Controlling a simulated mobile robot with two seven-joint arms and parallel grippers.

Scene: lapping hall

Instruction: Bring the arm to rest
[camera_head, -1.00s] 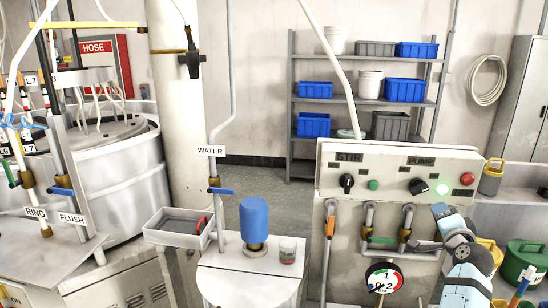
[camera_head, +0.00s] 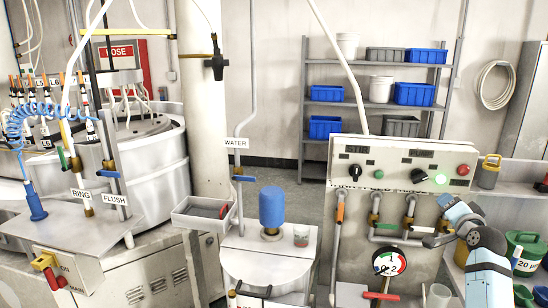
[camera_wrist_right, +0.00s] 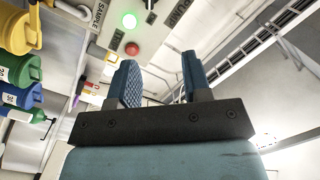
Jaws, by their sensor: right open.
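My right gripper (camera_head: 449,206) is at the right of the head view, in front of the upright control panel's right part. Its arm comes up from the lower right corner. In the right wrist view the gripper (camera_wrist_right: 157,65) is open, with its two blue fingers apart and nothing between them. The control panel (camera_head: 340,160) has black knobs, a lit green button (camera_head: 441,179) and a red button (camera_head: 463,170). In the right wrist view the lit green button (camera_wrist_right: 129,20) and red button (camera_wrist_right: 133,48) lie beyond the fingers. My left gripper does not show.
Pipes with valves and a round gauge (camera_head: 390,263) are below the panel. Coloured cans, including a green one (camera_head: 524,246), stand at the right. Open floor lies before the shelf.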

